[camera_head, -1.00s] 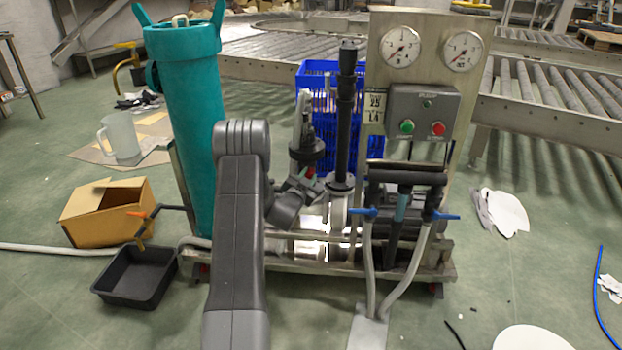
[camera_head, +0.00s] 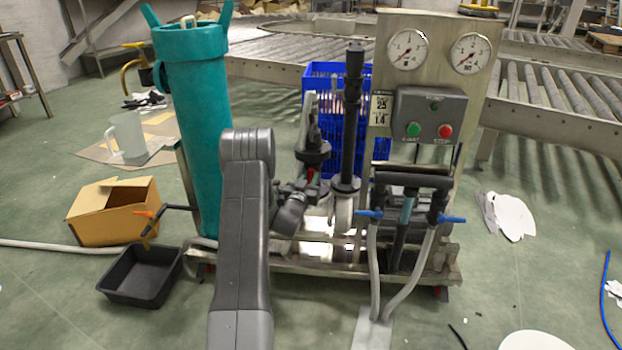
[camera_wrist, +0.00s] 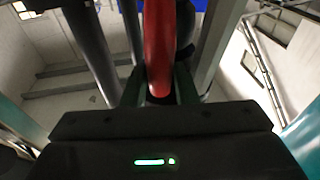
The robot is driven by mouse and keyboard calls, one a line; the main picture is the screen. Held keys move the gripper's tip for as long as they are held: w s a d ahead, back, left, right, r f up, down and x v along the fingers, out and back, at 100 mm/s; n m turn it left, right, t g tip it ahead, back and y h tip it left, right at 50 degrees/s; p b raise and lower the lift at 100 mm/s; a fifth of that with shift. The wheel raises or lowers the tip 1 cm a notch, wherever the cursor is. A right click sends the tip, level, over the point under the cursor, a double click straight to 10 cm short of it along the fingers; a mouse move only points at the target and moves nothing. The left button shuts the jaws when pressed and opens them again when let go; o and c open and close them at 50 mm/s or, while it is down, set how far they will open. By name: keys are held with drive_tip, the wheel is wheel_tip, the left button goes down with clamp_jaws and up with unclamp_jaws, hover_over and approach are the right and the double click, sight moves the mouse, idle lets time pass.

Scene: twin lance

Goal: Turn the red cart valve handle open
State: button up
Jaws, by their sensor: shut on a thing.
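The red valve handle (camera_wrist: 159,45) rises as a long bar through the middle of the wrist view. My gripper (camera_wrist: 159,92) is shut on it, with a finger on either side of its lower end. In the head view the handle (camera_head: 311,175) is a small red patch beside the dark valve body (camera_head: 312,152) on the cart. My gripper (camera_head: 308,188) is just below that valve body there. My wrist hides part of the grip, so the handle's exact angle cannot be told.
A teal cylinder (camera_head: 195,120) stands left of my arm. A black upright pipe (camera_head: 352,110) is close right of the gripper. The gauge panel (camera_head: 437,22) and blue-handled hose valves (camera_head: 370,214) are further right. A black bin (camera_head: 141,276) lies on the floor at left.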

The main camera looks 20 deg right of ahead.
drive_tip(key=shift+s+d+f, duration=0.1)
drive_tip(key=shift+s+f, duration=0.15)
drive_tip(key=shift+f, duration=0.15)
drive_tip(key=o, duration=1)
drive_tip(key=shift+d, duration=0.1)
drive_tip(key=shift+c, duration=0.2)
drive_tip(key=shift+w+r, duration=0.15)
drive_tip(key=shift+r, duration=0.05)
drive_tip(key=p+v, duration=0.3)
drive_tip(key=v, duration=1.1)
drive_tip(key=shift+d+p, duration=0.25)
drive_tip(key=shift+p, duration=0.1)
